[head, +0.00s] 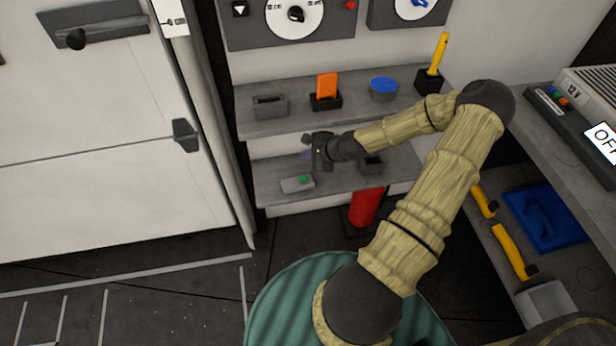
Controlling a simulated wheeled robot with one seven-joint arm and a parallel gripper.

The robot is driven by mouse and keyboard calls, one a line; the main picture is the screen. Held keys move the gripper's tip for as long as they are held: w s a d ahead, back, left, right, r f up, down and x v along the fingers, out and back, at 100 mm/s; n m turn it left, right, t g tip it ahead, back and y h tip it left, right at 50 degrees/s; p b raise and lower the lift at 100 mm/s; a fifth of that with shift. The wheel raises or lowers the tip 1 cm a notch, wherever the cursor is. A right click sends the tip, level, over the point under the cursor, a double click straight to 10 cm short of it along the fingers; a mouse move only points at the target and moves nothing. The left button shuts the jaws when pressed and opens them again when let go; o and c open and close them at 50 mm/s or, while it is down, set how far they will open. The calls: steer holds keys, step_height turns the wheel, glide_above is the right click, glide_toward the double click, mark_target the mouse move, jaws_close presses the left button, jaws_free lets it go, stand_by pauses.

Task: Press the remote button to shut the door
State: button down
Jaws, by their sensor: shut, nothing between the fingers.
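The remote (292,185) is a small grey box lying on the lower wall shelf, with a green button (303,179) on its top. My gripper (308,148) is shut and empty. In the picture it shows just above the remote and looks apart from it; the exact height is hard to tell. The green button is not covered. A large white door (90,150) fills the left side, with a horizontal seam and a dark knob-like fitting at its right edge. Whether it is fully shut cannot be told from here.
The upper shelf (350,115) holds a grey holder, an orange piece in a black stand, a blue round item and a yellow-handled tool. A small dark box (372,165) stands right of my gripper on the lower shelf. A red cylinder (365,207) stands below. A side counter (535,130) is at right.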

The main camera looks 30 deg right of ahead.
steer(key=shift+a, duration=0.1)
steer(key=b, duration=0.7)
glide_above(307, 180)
step_height(307, 180, down, 7)
steer(key=shift+r, duration=0.2)
steer(key=shift+f+b, duration=0.3)
steer(key=shift+f, duration=0.7)
steer(key=shift+w, duration=0.15)
stand_by(0.5)
